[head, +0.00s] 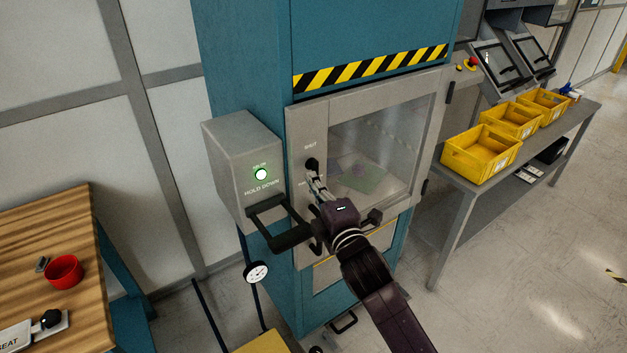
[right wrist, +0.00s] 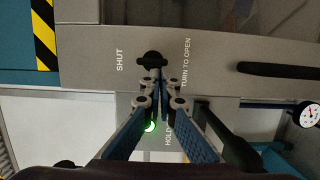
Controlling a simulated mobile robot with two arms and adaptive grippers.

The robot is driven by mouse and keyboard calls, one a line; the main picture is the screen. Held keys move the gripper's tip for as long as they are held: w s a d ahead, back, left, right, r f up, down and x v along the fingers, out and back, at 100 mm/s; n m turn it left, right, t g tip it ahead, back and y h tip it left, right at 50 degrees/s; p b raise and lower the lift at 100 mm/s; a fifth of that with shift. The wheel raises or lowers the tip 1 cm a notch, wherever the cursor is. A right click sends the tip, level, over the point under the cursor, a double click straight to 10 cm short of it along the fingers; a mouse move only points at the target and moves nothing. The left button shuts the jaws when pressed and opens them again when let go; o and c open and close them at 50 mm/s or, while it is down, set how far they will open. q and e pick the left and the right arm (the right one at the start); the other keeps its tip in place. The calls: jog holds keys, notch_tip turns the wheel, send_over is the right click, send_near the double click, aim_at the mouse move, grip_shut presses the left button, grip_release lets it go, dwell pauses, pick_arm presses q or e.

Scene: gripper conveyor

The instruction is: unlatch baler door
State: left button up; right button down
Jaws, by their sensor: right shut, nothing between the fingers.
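The baler door (head: 430,125) is a grey frame with a clear window, and it looks closed in the head view. Its small black latch (head: 312,164) sits on the left of the frame, below the word SHUT. The latch also shows in the right wrist view (right wrist: 152,58), between SHUT and TURN TO OPEN. My right gripper (head: 314,184) is shut and empty, its fingertips (right wrist: 152,84) right at the latch's near side. I cannot tell whether they touch it. My left gripper is not in view.
A grey box with a lit green button (head: 261,174) and a black HOLD DOWN lever (head: 282,232) juts out left of the door, close to my right gripper. A wooden table with a red cup (head: 63,271) is at left. Yellow bins (head: 482,153) stand on a bench at right.

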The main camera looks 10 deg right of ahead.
jog(key=shift+d+f+n+b, duration=0.15)
jog(key=shift+n+b, duration=0.15)
jog(key=shift+n, duration=0.3)
